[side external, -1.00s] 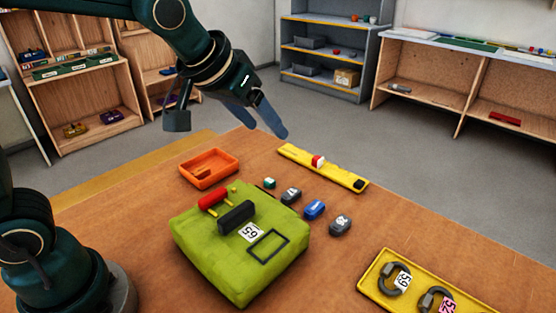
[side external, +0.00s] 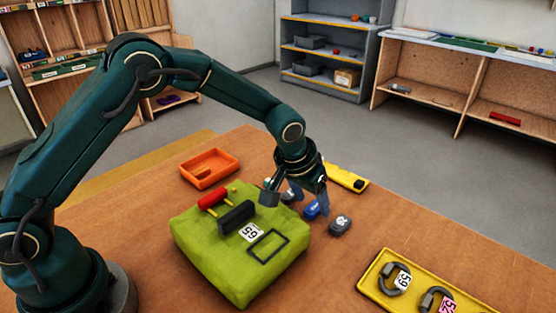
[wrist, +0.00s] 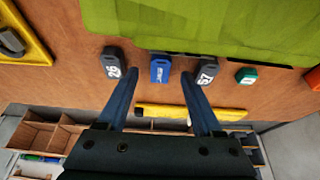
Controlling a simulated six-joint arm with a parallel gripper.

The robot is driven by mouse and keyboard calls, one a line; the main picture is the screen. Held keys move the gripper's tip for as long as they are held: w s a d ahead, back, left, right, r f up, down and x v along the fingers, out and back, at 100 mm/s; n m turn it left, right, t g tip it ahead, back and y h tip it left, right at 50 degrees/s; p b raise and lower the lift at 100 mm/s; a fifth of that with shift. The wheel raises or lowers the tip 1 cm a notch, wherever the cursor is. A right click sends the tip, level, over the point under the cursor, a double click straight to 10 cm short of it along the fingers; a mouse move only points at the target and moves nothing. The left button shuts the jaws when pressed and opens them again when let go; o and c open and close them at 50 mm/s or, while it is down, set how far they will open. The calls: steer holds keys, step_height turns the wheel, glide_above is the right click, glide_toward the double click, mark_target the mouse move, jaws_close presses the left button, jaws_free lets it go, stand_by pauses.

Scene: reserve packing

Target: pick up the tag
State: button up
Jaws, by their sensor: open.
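Several tags lie in a row on the brown table beside the green bag. A blue tag (wrist: 160,69) lies between the fingers of my gripper (wrist: 159,75) in the wrist view; it also shows in the side view (side external: 311,210). A grey tag with a white number label (wrist: 112,62) lies left of it, also at the right in the side view (side external: 340,225). Another grey tag (wrist: 207,70) lies right of it, with a green tag (wrist: 246,76) further right. My gripper (side external: 310,206) is open, low over the row, and partly hides it in the side view.
The green bag (side external: 205,262) stands close to the row, with red and black handles on top. An orange tray (side external: 210,168) sits behind. A yellow bar (side external: 347,177) lies beyond my gripper. A yellow tray (side external: 372,283) with grey labelled rings stands front right.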

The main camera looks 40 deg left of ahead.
steer(key=shift+x, duration=0.8)
jaws_close()
steer(key=shift+r, duration=0.1)
